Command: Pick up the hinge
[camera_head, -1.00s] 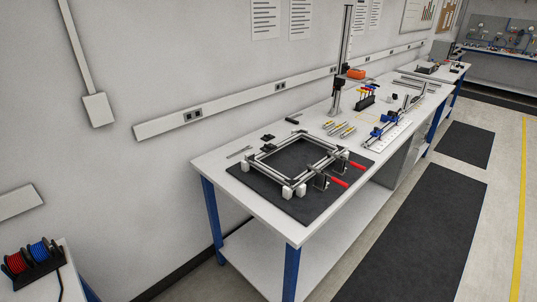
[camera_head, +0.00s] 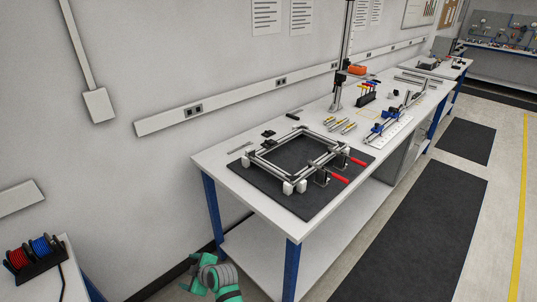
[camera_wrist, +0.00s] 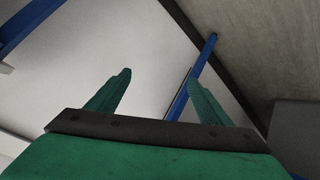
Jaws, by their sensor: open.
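I cannot make out the hinge for certain. Small dark parts (camera_head: 267,133) lie on the white workbench (camera_head: 225,171) behind the aluminium frame, and one of them could be it, but they are too small to tell. My gripper (camera_wrist: 160,85) is open and empty in the wrist view, its two green fingers well apart. No hinge shows between or near the fingers. In the head view, part of my green and grey arm shows low at the bottom, beside the bench's front left leg and below its top.
An aluminium frame (camera_head: 254,160) with red-handled clamps (camera_head: 356,162) lies on a black mat (camera_head: 262,183). Yellow-handled tools (camera_head: 338,125) and a rail assembly (camera_head: 386,130) lie farther along. A blue bench leg (camera_wrist: 190,75) crosses the wrist view. Wire spools (camera_head: 30,257) stand at lower left.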

